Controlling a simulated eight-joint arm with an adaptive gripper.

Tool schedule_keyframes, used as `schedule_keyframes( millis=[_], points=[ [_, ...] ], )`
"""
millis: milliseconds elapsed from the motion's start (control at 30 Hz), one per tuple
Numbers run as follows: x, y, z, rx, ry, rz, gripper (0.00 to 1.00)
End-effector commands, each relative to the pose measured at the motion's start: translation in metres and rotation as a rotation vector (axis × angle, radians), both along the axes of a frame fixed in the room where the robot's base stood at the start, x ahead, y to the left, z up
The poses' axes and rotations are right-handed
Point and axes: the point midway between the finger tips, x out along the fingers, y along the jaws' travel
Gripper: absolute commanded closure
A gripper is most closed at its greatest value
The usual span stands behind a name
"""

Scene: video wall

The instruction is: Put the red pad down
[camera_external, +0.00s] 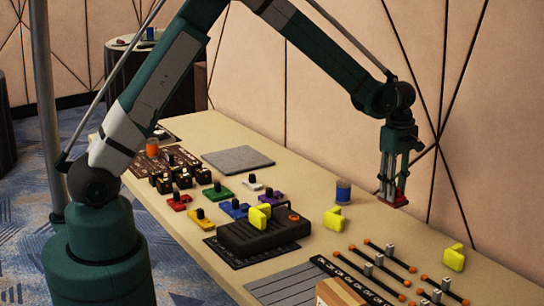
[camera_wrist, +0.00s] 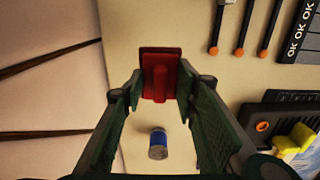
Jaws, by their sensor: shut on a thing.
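The red pad (camera_wrist: 160,62) is a flat red plate with a raised grip in its middle. In the wrist view it sits between the fingertips of my gripper (camera_wrist: 158,85), which is shut on its grip. In the external view my gripper (camera_external: 394,180) hangs over the right back part of the table, with the red pad (camera_external: 400,202) at its lower end. The pad looks to be above the tabletop, though its exact height is hard to tell.
A blue can (camera_external: 343,191) stands left of my gripper, and yellow blocks (camera_external: 333,219) (camera_external: 454,257) are nearby. Slider rods with orange ends (camera_external: 384,257) lie in front. A black box (camera_external: 265,234), coloured pads and a grey mat (camera_external: 238,160) are further left. The wall is close behind.

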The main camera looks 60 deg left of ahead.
Motion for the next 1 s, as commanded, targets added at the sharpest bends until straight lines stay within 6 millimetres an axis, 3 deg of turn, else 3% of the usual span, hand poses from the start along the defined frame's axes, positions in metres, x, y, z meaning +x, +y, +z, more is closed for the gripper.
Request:
schedule_keyframes(
  millis=[367,567,767,1000],
  points=[
    [0.001,0.004,0.0,0.0,0.0,0.001,0.82],
    [0.007,0.027,0.0,0.0,0.0,0.003,0.82],
    [0.016,0.074,0.0,0.0,0.0,0.004,0.82],
    [0.026,0.148,0.001,0.0,0.0,0.005,0.82]
  ],
)
